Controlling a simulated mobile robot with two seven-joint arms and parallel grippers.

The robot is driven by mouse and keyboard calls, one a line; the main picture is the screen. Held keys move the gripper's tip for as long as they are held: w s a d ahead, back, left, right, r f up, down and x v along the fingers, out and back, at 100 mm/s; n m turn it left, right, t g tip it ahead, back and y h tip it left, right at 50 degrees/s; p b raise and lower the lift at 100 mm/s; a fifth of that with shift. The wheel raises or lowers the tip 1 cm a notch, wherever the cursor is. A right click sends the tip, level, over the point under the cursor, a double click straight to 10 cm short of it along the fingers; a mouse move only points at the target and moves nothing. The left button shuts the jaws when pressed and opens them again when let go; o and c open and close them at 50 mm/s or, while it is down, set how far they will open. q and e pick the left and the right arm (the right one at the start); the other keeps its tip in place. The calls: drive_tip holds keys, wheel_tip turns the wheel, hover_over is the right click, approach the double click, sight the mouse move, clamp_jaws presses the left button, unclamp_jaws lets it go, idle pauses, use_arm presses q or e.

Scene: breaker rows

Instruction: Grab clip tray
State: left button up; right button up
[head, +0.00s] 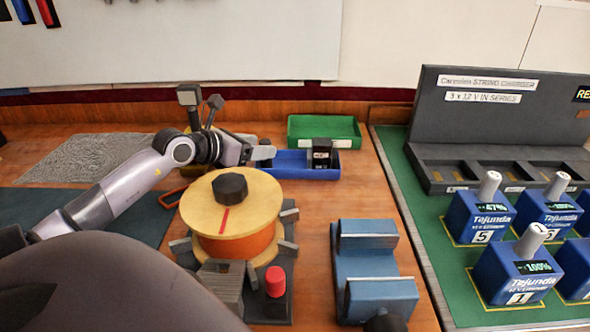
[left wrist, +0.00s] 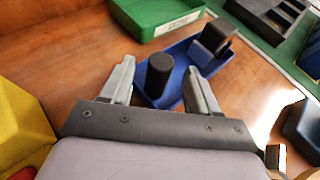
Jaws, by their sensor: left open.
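A blue tray (head: 300,174) lies on the wooden bench behind the spool, with a black block at its right end. It also shows in the left wrist view (left wrist: 181,58), where a black upright cylinder (left wrist: 160,78) stands between the fingers and a dark block sits at the tray's far right. A green tray (head: 322,141) with a white label lies just behind the blue one. I cannot tell for certain which is the clip tray. My left gripper (left wrist: 160,72) is open over the blue tray, one finger on each side of the cylinder. My right gripper is not seen.
An orange spool (head: 235,238) with wooden flanges stands close in front of my left arm. A blue vise-like block (head: 365,262) is right of it. The green mat at right holds a dark charger rack (head: 480,135) and several blue batteries (head: 478,218). Bare bench lies between.

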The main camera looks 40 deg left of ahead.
use_arm(q)
drive_tip(key=shift+w+f, duration=0.1)
drive_tip(key=shift+w, duration=0.25)
clamp_jaws()
